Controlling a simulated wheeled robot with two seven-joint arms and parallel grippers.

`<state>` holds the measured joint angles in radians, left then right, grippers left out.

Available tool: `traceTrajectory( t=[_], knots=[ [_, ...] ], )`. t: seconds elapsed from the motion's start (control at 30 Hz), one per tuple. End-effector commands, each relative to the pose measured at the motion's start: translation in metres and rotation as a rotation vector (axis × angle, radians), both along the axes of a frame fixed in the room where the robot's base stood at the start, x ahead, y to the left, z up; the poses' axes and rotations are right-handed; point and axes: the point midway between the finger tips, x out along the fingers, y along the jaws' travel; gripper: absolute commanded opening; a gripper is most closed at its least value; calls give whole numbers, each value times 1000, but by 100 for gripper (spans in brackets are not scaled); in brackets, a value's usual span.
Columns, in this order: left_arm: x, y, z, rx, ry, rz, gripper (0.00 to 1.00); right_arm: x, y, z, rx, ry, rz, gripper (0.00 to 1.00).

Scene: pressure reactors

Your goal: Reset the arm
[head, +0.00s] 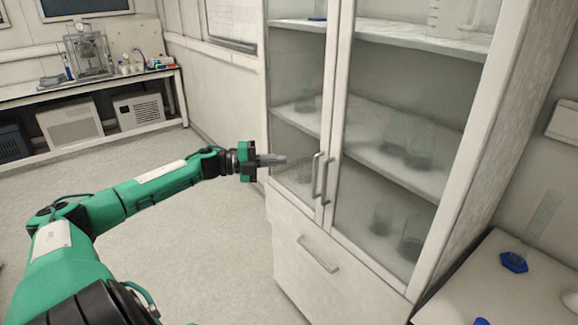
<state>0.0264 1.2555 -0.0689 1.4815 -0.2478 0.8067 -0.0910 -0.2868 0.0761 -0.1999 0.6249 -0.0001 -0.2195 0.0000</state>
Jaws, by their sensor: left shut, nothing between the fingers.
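My left arm, green and black, reaches in from the lower left of the head view. Its gripper (272,160) is shut and empty, pointing right. It is in front of the left glass door of a white cabinet (350,262), a little left of the two vertical door handles (321,180). I cannot tell whether the fingertips touch the glass. Both cabinet doors look closed. My right gripper is not in view.
Glassware (415,155) stands on the shelves behind the glass. A drawer handle (317,254) sticks out below the doors. A white table (500,290) with a blue-based item (514,262) stands at the right. A long bench (85,87) is at the back left. Open floor (200,255) lies between.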

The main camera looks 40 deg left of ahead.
Motion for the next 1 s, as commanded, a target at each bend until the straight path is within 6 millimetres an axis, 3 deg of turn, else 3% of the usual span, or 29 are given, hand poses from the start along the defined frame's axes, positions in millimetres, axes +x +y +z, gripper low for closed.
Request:
traceTrajectory(
  t=[0.3, 0.77, 0.87, 0.97, 1.0],
  knots=[
    [-15, 23, -1, 1, 1, 0, 0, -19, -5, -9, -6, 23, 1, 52],
    [-17, 30, -7, -13, 7, 16, 0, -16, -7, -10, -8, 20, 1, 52],
    [-15, 43, -35, -63, 38, 83, 0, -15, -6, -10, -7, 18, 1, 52],
    [-15, 65, -91, -150, 102, 208, 0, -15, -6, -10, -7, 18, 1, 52],
    [-16, 75, -119, -191, 137, 269, 0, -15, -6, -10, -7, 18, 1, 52]
  ],
)
